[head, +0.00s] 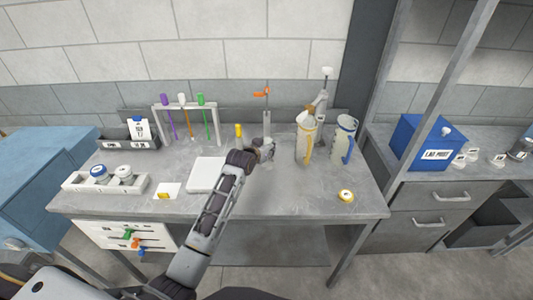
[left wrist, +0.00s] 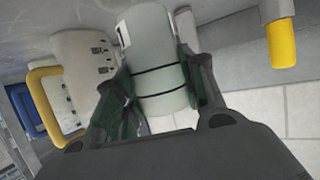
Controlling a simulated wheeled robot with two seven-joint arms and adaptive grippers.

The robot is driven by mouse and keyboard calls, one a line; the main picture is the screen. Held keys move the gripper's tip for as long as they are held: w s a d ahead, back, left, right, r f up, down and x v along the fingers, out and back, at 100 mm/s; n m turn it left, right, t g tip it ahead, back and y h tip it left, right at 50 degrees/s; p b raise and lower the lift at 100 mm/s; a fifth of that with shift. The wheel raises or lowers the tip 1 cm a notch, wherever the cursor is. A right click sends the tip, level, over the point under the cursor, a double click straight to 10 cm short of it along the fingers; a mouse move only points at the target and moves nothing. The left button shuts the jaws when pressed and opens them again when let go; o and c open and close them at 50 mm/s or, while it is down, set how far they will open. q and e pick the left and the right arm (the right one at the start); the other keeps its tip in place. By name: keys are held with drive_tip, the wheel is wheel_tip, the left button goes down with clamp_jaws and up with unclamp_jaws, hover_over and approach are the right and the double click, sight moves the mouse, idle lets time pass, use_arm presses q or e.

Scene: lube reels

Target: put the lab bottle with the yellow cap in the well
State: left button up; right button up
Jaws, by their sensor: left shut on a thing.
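Which opening is the well, I cannot tell. My right gripper is not in view.
Two jugs (head: 307,140) (head: 343,140) stand right of my left gripper. A yellow-topped post (head: 239,131) is close on its left. A tube rack (head: 186,107) stands at the back left. A white plate (head: 207,175) lies mid-bench. The front right surface is mostly clear.

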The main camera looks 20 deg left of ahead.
use_arm(q)
drive_tip(key=shift+f, duration=0.1)
drive_tip(key=shift+f, duration=1.8)
drive_tip(key=shift+f, duration=0.1)
drive_tip(key=o, duration=0.9)
drive_tip(key=shift+s, duration=0.1)
drive_tip(key=shift+v, duration=6)
